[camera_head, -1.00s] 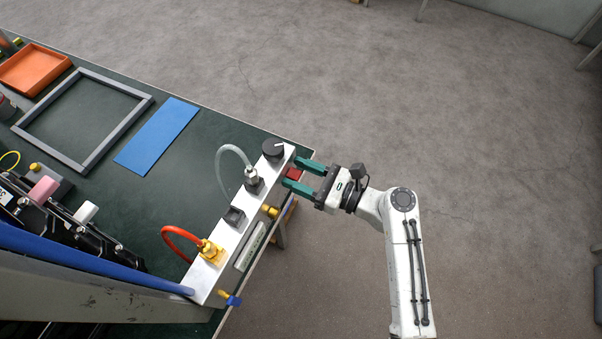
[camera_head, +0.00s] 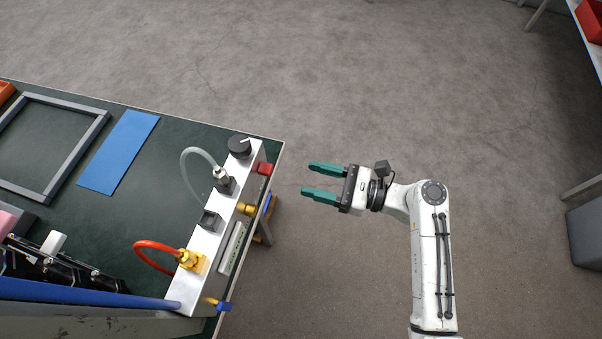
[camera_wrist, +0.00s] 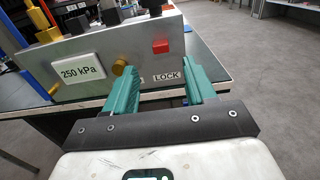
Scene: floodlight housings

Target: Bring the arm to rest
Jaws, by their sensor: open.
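My gripper (camera_head: 325,181) has green fingers that stand apart with nothing between them. In the head view it is over the floor, to the right of the bench and clear of the metal control panel (camera_head: 205,243). It points left toward the panel's red block (camera_head: 264,169). In the wrist view the gripper (camera_wrist: 161,80) faces the panel front, where a "250 kPa" display (camera_wrist: 83,73), a brass knob (camera_wrist: 120,66), a "LOCK" label (camera_wrist: 167,77) and the red block (camera_wrist: 161,46) show. The fingers overlap the panel's lower part in that view.
The green bench (camera_head: 150,185) fills the left, with a blue sheet (camera_head: 119,150) and a grey frame (camera_head: 83,147). A red hose (camera_head: 150,246) and a clear hose (camera_head: 186,160) arch from the panel. A grey bin (camera_head: 586,235) stands far right. The floor (camera_head: 330,80) between is open.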

